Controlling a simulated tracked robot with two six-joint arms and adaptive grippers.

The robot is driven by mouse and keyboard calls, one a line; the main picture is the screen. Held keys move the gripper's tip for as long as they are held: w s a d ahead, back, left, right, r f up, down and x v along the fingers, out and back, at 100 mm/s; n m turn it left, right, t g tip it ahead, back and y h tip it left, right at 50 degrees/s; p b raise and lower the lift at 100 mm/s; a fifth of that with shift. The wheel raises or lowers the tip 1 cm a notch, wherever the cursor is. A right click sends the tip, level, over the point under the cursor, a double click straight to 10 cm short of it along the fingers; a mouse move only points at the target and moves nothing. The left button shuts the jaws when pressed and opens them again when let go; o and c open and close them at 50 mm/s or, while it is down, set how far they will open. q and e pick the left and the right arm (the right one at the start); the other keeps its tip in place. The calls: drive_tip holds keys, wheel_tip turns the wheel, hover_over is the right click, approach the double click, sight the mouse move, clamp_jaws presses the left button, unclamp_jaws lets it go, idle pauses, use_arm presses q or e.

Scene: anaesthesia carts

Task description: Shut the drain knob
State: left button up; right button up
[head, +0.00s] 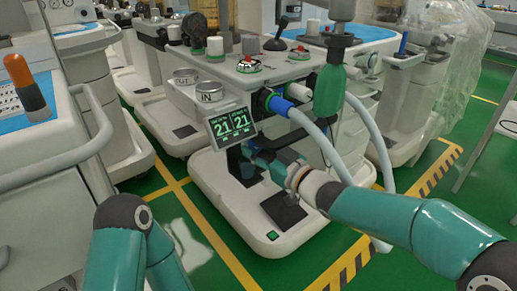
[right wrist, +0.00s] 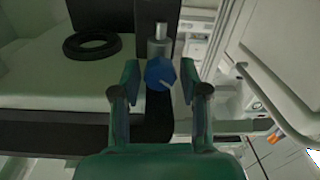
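The drain knob (right wrist: 160,74), blue and faceted with a small pale mark on its face, is in the middle of the right wrist view. A grey metal stem stands behind it. My right gripper (right wrist: 160,66) is open, with one finger on each side of the knob and a gap visible on both sides. In the head view my right gripper (head: 258,158) is low at the cart front, just under the display screen (head: 232,126). The knob cannot be made out there. My left arm shows at the lower left, but its gripper is out of view.
The anaesthesia cart (head: 225,200) carries IN and OUT canisters, a green bag (head: 329,92) and grey hoses (head: 318,138) close to my right arm. A dark ring (right wrist: 92,44) lies on a pale surface left of the knob. Green floor is clear in front.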

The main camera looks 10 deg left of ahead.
clamp_jaws()
drive_tip(key=m+p, duration=0.4)
drive_tip(key=p, duration=0.1)
drive_tip(key=shift+r, duration=0.1)
drive_tip(key=shift+w, duration=0.1)
drive_tip(key=shift+o, duration=2)
unclamp_jaws()
drive_tip(key=v, duration=1.2)
drive_tip(key=shift+f, duration=0.25)
